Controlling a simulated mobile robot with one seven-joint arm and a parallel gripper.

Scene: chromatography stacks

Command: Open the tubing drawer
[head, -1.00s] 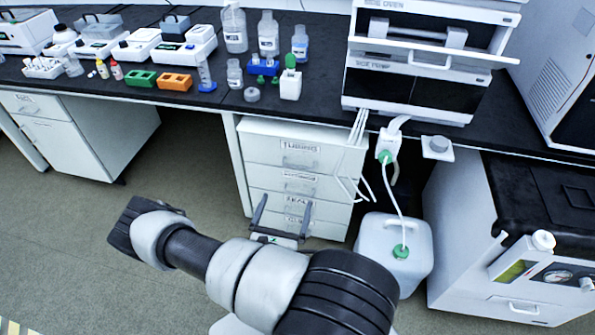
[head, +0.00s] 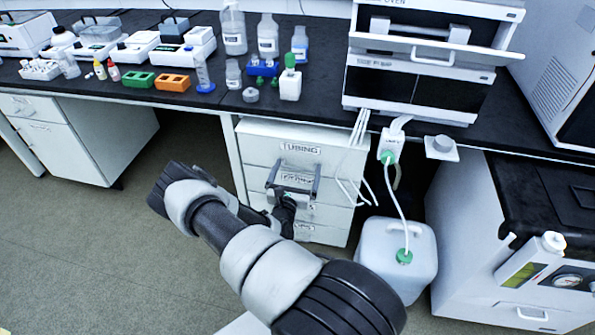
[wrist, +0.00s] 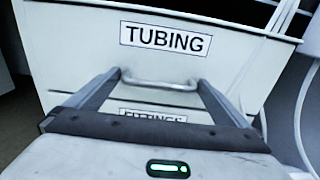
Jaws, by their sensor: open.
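The tubing drawer (head: 258,150) is the top drawer of the white cabinet under the bench, and its front looks flush. Its label reads TUBING, also clear in the wrist view (wrist: 165,38). A pale bar handle (wrist: 160,85) sits below the label. My gripper (head: 296,168) is in front of the cabinet, fingers pointing at the upper drawers. In the wrist view the open fingers (wrist: 159,77) stand left and right of the handle, with the handle between their tips. I cannot tell whether they touch it. The gripper holds nothing.
A drawer labelled FITTINGS (wrist: 150,113) lies directly below, partly hidden by my gripper. White tubes (head: 352,165) hang over the cabinet's right side. A white jug with a green cap (head: 385,268) stands on the floor to the right. The floor at left is clear.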

